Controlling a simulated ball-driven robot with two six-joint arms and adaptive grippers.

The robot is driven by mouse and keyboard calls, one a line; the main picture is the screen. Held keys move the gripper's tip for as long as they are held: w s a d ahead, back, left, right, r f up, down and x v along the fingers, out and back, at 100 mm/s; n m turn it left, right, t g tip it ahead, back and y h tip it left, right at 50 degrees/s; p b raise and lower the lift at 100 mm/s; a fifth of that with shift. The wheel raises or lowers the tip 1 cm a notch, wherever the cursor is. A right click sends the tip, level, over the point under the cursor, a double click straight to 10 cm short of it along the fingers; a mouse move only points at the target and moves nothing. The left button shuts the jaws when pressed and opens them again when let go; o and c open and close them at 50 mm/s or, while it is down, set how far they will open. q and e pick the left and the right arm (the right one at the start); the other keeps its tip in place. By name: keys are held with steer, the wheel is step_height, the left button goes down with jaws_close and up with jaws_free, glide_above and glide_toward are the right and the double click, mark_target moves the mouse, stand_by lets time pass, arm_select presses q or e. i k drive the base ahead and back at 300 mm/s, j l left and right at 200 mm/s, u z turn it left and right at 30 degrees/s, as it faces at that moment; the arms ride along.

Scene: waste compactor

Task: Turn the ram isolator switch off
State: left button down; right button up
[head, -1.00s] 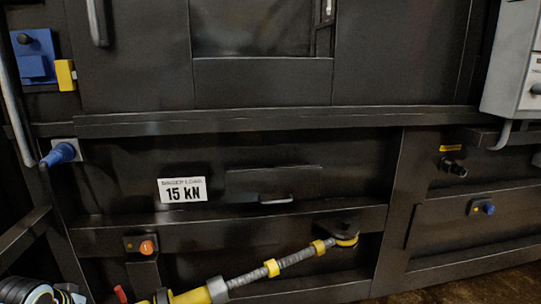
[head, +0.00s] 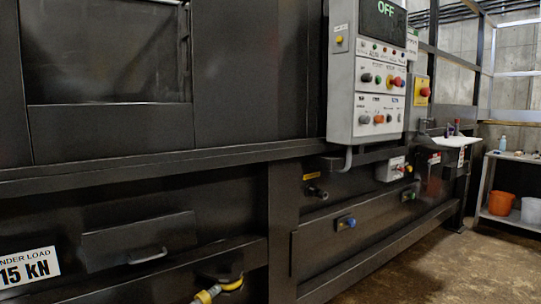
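A grey control panel (head: 368,150) with several coloured knobs and buttons is mounted on the dark machine, right of centre. Its dark screen (head: 378,24) reads OFF in green. A red knob (head: 424,92) on a yellow plate is to its right. A blue knob (head: 349,222) is on the lower panel. I cannot read a label that names the ram isolator switch, so I cannot tell which control it is. Neither gripper is in view.
A white 15 kN sign (head: 28,268) and a drawer-like flap (head: 140,240) are at lower left. A yellow hose end (head: 205,295) is at the bottom. A shelf (head: 500,212) with an orange bucket (head: 501,203) stands at the far right. The floor (head: 440,270) at lower right is clear.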

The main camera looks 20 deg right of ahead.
mark_target(425, 92)
steer(key=z, duration=1.65)
steer(key=i+u, duration=0.1)
steer(key=u, duration=0.3)
steer(key=i+l+u, duration=0.1)
steer(key=u, duration=0.25)
steer(key=i+l+u, duration=0.1)
steer(key=u, duration=0.3)
steer(key=i+l+u, duration=0.2)
steer(key=l, duration=0.35)
steer(key=i+l+u, duration=0.2)
steer(key=l, duration=0.35)
steer(key=l+u, duration=0.2)
steer(key=l, duration=0.35)
steer(key=i+l+u, duration=0.2)
steer(key=l, duration=0.4)
steer(key=k, duration=0.05)
